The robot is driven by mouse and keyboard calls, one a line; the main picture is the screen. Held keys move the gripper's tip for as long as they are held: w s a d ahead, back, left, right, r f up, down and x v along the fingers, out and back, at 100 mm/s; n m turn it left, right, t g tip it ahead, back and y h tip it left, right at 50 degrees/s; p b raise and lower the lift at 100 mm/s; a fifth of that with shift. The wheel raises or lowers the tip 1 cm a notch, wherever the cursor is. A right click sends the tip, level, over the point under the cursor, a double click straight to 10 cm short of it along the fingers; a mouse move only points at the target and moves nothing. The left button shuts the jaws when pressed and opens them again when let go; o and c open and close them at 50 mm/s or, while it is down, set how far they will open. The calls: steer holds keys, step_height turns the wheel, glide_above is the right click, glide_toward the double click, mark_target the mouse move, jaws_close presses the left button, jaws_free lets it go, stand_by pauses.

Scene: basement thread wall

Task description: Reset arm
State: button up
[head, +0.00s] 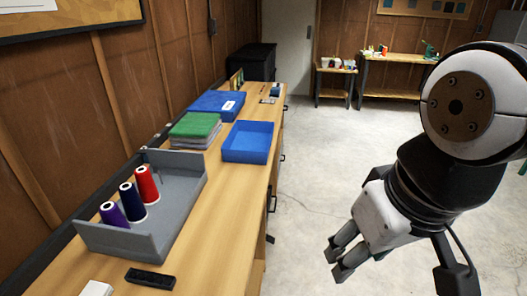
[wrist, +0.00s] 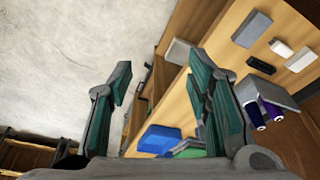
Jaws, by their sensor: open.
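My gripper (head: 338,262) hangs over the concrete floor to the right of the long wooden workbench (head: 232,196) in the head view. It is bent downward from my arm and touches nothing. In the wrist view the two fingers of my gripper (wrist: 160,95) stand wide apart with nothing between them but background. My arm fills the right side of the head view.
On the bench a grey tray (head: 181,222) holds purple, navy and red thread cones. A blue bin (head: 248,153), a green-topped stack (head: 195,126), a blue box (head: 217,104) and a black object (head: 150,279) also lie there. The floor (head: 320,160) is clear.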

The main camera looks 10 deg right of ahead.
steer(key=shift+t, duration=0.6)
step_height(320, 180, up, 6)
steer(key=p, duration=0.4)
steer(key=shift+f, duration=0.25)
